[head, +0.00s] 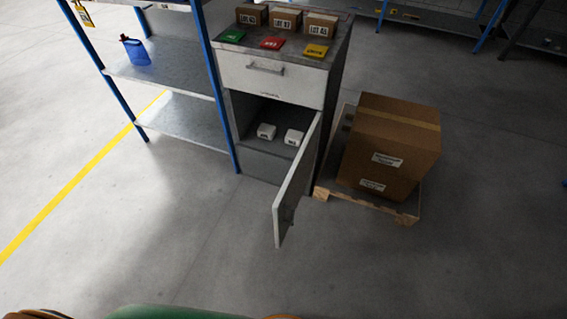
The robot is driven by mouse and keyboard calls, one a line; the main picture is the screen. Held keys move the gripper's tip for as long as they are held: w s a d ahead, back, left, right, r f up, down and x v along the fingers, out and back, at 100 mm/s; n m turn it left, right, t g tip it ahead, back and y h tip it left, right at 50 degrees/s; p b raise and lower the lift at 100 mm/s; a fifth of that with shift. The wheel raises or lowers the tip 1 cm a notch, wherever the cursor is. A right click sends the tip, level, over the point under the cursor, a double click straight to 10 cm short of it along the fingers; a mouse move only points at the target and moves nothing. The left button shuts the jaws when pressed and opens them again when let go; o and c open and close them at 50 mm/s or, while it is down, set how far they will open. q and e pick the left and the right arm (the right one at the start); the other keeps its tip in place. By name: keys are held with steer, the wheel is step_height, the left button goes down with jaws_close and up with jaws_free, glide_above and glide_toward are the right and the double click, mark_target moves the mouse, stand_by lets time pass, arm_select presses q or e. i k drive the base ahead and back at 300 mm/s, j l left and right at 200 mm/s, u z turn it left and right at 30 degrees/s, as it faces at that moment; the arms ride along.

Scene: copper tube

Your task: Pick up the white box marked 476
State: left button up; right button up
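Two small white boxes sit inside the open lower compartment of a grey cabinet (272,83). One is the left white box (266,131) and the other is the right white box (293,137), close to the open door. Both have dark marks on them, too small to read, so I cannot tell which is marked 476. The cabinet door (292,195) stands swung out toward me. Neither of my grippers is in view.
A large cardboard box (395,140) sits on a wooden pallet (405,209) right of the cabinet. Small brown boxes (287,20) and coloured cards (272,43) are on the cabinet top. A blue-post shelf (180,118) stands left. The front floor is clear.

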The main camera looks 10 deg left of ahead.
mark_target(268, 132)
steer(key=i+j, duration=0.3)
steer(key=j, duration=0.25)
steer(key=i+j+z, duration=0.1)
steer(key=i+j, duration=0.25)
steer(key=j, duration=0.2)
steer(key=i+j+z, duration=0.1)
steer(key=i+j, duration=0.15)
steer(key=j, duration=0.35)
steer(key=i+j, duration=0.3)
steer(key=j, duration=0.3)
steer(key=i+j+z, duration=0.1)
steer(key=i+j, duration=0.15)
steer(key=j, duration=0.35)
steer(key=i+j, duration=0.3)
steer(key=j, duration=0.3)
steer(key=i+j+z, duration=0.15)
steer(key=j, duration=0.5)
steer(key=i+j, duration=0.3)
steer(key=j, duration=0.35)
